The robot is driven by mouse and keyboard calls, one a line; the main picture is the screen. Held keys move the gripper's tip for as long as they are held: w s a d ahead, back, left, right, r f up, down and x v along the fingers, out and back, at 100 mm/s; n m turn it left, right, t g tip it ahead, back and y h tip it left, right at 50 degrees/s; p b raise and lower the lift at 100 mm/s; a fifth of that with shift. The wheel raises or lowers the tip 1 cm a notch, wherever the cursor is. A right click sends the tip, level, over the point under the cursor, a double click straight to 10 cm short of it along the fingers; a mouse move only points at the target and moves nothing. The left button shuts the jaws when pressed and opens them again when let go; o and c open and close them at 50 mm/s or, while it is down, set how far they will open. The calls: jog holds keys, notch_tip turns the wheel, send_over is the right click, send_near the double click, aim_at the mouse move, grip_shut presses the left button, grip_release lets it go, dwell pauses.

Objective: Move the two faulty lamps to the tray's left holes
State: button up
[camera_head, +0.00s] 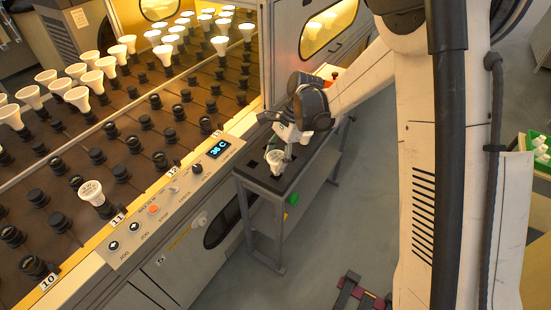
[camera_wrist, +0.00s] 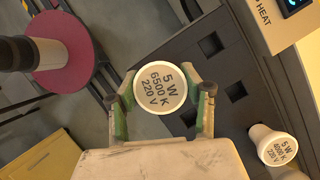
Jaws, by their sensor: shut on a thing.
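My gripper (camera_wrist: 162,98) is shut on a white lamp (camera_wrist: 160,88) marked 5 W 6500 K 220 V, face toward the wrist camera. In the head view the held lamp (camera_head: 275,157) is upright at the black tray (camera_head: 262,178); I cannot tell whether its base is clear of the surface. The tray has square holes, several of them empty beside the lamp in the wrist view. A second lamp (camera_wrist: 275,145), marked 5 W 4000 K 220 V, stands at the lower right there, with part of another white one below it. My gripper hides that part of the tray in the head view.
The burn-in rack (camera_head: 130,130) at left holds many lamps at the back and mostly empty sockets in front. One lamp (camera_head: 92,192) stands alone near the front rail. A control panel (camera_head: 180,195) with a 36 C display adjoins the tray.

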jog(key=shift+f+b, duration=1.2)
jog(key=shift+f, duration=0.35)
jog(key=o, duration=1.2)
jog(key=shift+o, duration=0.2)
jog(key=v, duration=1.2)
jog(key=shift+r, duration=0.1)
